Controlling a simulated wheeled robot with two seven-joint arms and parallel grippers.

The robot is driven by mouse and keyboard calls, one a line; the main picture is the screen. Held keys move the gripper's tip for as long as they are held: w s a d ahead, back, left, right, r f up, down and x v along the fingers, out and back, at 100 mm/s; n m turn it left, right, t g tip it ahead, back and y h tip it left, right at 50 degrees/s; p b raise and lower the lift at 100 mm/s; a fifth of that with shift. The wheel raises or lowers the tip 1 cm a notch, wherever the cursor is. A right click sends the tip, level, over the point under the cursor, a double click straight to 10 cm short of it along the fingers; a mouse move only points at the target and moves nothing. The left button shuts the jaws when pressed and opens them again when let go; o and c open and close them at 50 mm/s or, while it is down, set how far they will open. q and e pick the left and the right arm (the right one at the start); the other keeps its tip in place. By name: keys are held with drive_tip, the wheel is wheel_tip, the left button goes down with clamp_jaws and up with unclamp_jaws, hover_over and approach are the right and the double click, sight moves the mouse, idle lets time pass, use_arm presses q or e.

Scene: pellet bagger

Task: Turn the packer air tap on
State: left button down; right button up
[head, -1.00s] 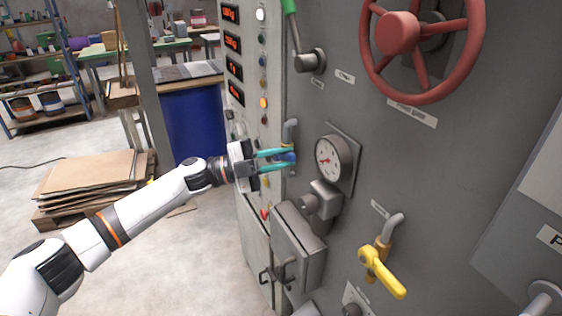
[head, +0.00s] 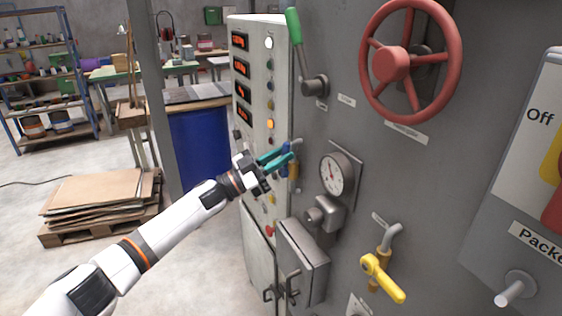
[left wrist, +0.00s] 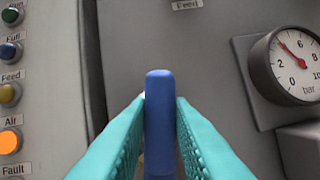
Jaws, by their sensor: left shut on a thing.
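The packer air tap has a blue handle (head: 285,152) on the grey machine front, left of the round pressure gauge (head: 337,174). My left gripper (head: 277,158) is shut on this handle, one teal finger on each side. In the left wrist view the blue handle (left wrist: 160,115) stands upright between the fingers (left wrist: 160,135). The gauge (left wrist: 291,65) at right there has its red needle pointing up and left. The fingers partly hide the tap's body and pipe. My right gripper is not in view.
A yellow-handled tap (head: 383,278) sits lower right. A red handwheel (head: 405,62) and a green-handled lever (head: 298,50) are above. A grey box (head: 302,262) juts out below the gauge. An indicator panel (head: 258,120) stands at left.

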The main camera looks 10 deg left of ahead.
use_arm(q)
drive_tip(key=shift+w+a+n+t+y+p, duration=0.2)
drive_tip(key=shift+n+t, duration=0.25)
drive_tip(key=shift+n, duration=0.35)
drive_tip(key=shift+w+a+n+t+y+p, duration=0.1)
drive_tip(key=shift+w+n+t+y+p, duration=0.15)
drive_tip(key=shift+n+t, duration=0.4)
drive_tip(key=shift+n, duration=0.45)
drive_tip(key=c, duration=1.3)
unclamp_jaws()
drive_tip(key=shift+a, duration=0.1)
drive_tip(key=shift+b+v, duration=2.4)
drive_tip(key=shift+v, duration=3.55)
drive_tip(key=shift+a+r, duration=0.1)
